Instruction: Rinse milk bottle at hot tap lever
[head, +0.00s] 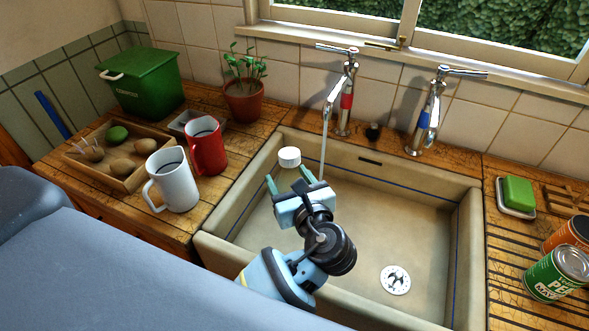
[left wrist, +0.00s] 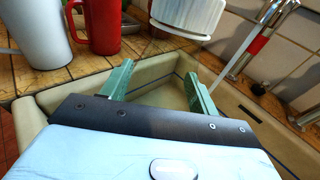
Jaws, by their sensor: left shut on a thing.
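My left gripper (head: 291,178) is over the left part of the sink, its fingers apart around a thing whose clear body I can barely make out. A white ribbed cap-like piece (head: 289,157) shows just beyond the fingertips, also in the left wrist view (left wrist: 188,14); I take it as part of the milk bottle. The hot tap (head: 346,98), with a red band, has its lever (head: 337,48) on top. A thin stream of water (head: 323,145) runs from its spout, right of the white piece and apart from it. My right gripper is not in view.
The stone sink (head: 440,185) is otherwise clear, with a drain (head: 396,280). A blue-banded tap (head: 430,115) stands right of the hot tap.

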